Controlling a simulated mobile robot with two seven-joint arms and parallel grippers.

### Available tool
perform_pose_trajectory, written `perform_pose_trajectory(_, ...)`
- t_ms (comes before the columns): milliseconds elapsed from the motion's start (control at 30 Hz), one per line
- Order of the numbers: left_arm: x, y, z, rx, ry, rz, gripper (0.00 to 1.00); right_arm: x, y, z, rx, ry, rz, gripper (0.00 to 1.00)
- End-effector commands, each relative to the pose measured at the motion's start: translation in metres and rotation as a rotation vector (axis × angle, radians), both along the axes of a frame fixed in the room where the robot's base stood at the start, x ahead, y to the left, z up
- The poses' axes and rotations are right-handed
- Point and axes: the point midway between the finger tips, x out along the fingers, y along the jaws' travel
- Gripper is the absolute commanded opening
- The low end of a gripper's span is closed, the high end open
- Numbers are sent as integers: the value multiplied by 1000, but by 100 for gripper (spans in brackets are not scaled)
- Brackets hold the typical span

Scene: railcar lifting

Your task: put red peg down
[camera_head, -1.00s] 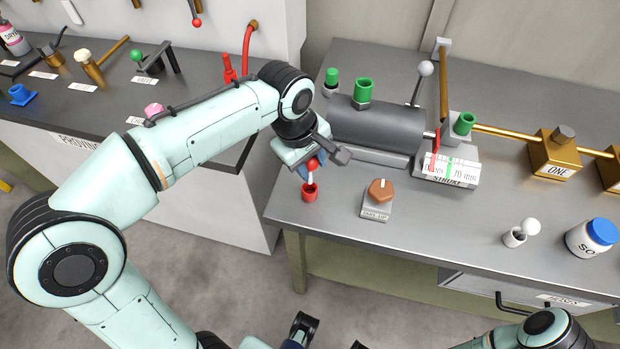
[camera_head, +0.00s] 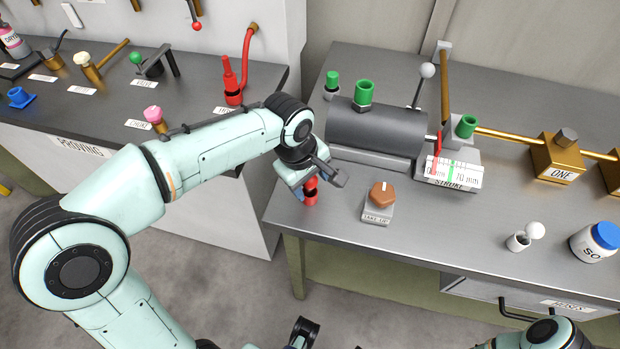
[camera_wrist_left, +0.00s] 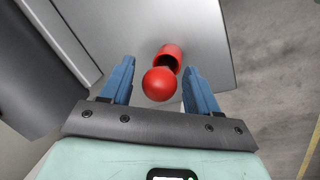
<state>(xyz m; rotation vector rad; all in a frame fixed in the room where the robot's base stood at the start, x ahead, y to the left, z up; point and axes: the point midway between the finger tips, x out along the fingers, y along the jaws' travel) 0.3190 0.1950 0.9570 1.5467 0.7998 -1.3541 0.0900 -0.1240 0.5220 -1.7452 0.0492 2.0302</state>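The red peg shows its round red head (camera_wrist_left: 160,83) in the left wrist view, between the blue fingers of my left gripper (camera_wrist_left: 159,68). A gap shows on each side of the head, so the gripper is open around it. Behind the head is a red cup-shaped holder (camera_wrist_left: 171,54). In the head view my left gripper (camera_head: 307,187) is low over the red holder (camera_head: 310,199) at the bench's left front corner. The peg's head (camera_head: 311,183) is right at the holder's mouth. Its stem is hidden. My right arm (camera_head: 545,333) shows only partly at the bottom edge.
A brown take-up knob (camera_head: 381,194) stands just right of the holder. A grey cylinder (camera_head: 375,128) lies behind. A white socket with a white ball peg (camera_head: 518,241) and a blue-capped jar (camera_head: 596,240) stand at right. The bench's front edge is close to the holder.

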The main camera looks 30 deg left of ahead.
Motion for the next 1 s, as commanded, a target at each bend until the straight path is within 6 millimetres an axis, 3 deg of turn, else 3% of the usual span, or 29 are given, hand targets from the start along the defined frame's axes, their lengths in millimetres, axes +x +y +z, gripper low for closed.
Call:
perform_pose_trajectory(333, -1, 1, 10, 0, -3, 0, 60, -1, 0, 3, 1, 4, 1, 66)
perform_pose_trajectory(800, -18, 9, 101, -1, -5, 0, 60, -5, 0, 18, 4, 23, 5, 66)
perform_pose_trajectory(1000, -22, 10, 119, 0, -1, 0, 60, -4, 0, 22, 4, 23, 5, 66)
